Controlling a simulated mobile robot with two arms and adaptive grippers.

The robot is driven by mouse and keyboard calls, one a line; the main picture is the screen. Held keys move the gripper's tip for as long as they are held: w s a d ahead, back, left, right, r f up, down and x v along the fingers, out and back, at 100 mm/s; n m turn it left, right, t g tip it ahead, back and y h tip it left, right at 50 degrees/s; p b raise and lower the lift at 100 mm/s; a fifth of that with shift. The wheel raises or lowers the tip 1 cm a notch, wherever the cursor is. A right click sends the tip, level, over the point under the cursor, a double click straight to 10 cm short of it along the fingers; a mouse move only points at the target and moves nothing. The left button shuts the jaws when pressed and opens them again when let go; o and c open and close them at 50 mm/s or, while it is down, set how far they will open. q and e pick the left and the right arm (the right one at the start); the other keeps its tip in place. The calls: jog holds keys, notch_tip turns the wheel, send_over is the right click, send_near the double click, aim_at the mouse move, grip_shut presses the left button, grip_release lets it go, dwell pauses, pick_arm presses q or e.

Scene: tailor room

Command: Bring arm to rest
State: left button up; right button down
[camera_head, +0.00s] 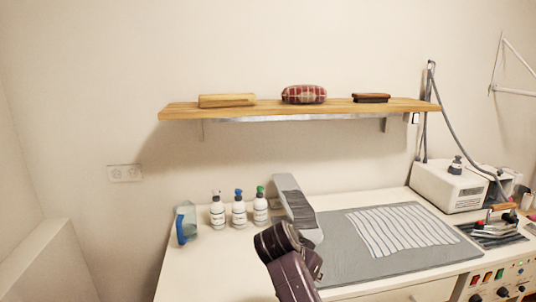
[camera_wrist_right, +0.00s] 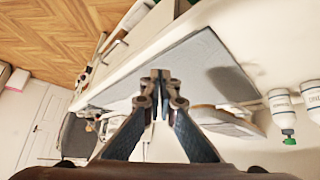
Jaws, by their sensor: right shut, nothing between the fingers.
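My right arm (camera_head: 290,272) rises from the bottom of the head view, in front of the table's ironing area. Its fingers cannot be made out there. In the right wrist view my right gripper (camera_wrist_right: 160,78) is shut and empty, its fingertips together over the grey mat, with no object touching them. My left gripper and left arm are in neither view.
The grey mat (camera_head: 390,262) carries a striped cloth (camera_head: 402,229). A sleeve board (camera_head: 297,203) stands close behind my arm. Several bottles (camera_head: 239,211) and a blue-handled jug (camera_head: 187,222) stand left. A steam unit (camera_head: 446,187) stands right. A shelf (camera_head: 340,107) hangs above.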

jog(key=s+d+f+n+g+y, duration=0.1)
jog(key=s+d+f+n+y, duration=0.3)
jog(key=s+f, duration=1.3)
jog(key=s+d+n+y, duration=0.1)
jog(key=s+d+n, duration=0.15)
jog(key=s, duration=0.85)
jog(key=s+d+n, duration=0.1)
jog(key=s+n, duration=0.2)
jog(key=s, duration=0.8)
notch_tip(320, 180, down, 26)
jog(key=s+g, duration=0.2)
jog(key=s+d+f+g, duration=0.1)
jog(key=s+d+f, duration=0.2)
jog(key=s+f, duration=1.3)
jog(key=shift+s+d+n, duration=0.15)
jog(key=shift+s+n, duration=0.1)
jog(key=shift+n, duration=0.1)
jog(key=shift+f, duration=0.1)
